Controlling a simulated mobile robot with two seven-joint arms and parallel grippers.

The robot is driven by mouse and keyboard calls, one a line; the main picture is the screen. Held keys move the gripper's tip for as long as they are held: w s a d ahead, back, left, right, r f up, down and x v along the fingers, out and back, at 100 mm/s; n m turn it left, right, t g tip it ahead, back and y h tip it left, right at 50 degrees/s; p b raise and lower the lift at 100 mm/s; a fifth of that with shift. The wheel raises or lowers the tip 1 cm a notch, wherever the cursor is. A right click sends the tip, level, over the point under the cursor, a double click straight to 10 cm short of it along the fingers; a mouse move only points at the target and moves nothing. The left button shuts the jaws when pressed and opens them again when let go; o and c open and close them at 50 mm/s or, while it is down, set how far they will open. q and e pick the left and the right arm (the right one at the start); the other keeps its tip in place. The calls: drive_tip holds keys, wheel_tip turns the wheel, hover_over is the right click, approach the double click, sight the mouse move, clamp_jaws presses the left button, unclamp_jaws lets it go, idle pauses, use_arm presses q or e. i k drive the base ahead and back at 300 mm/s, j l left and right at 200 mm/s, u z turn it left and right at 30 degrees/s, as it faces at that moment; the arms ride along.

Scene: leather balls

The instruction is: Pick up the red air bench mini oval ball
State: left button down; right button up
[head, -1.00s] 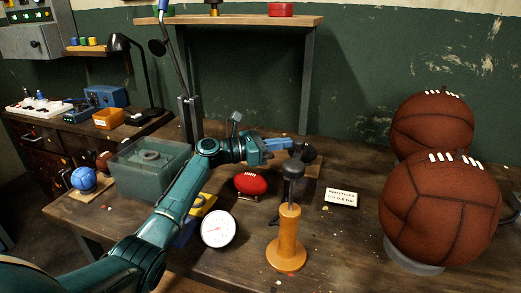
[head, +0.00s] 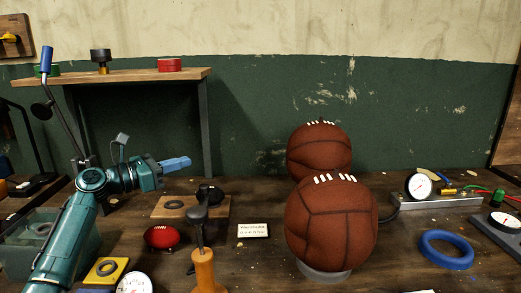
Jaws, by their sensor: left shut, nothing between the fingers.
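The red mini oval ball (head: 162,238) with white lacing sits on a small dark stand on the wooden bench, left of the middle in the head view. My left gripper (head: 178,163), with blue fingers, is shut and empty. It is in the air above and behind the ball, pointing right, apart from it. My right gripper is not in view.
An orange-handled hand pump (head: 204,270) stands just right of the ball. Two large brown leather balls (head: 330,225) stand further right. A white card (head: 253,231), a blue ring (head: 446,250) and gauges (head: 418,186) lie around. A clear bin (head: 30,235) is at left.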

sight(161, 237)
drive_tip(key=k, duration=0.9)
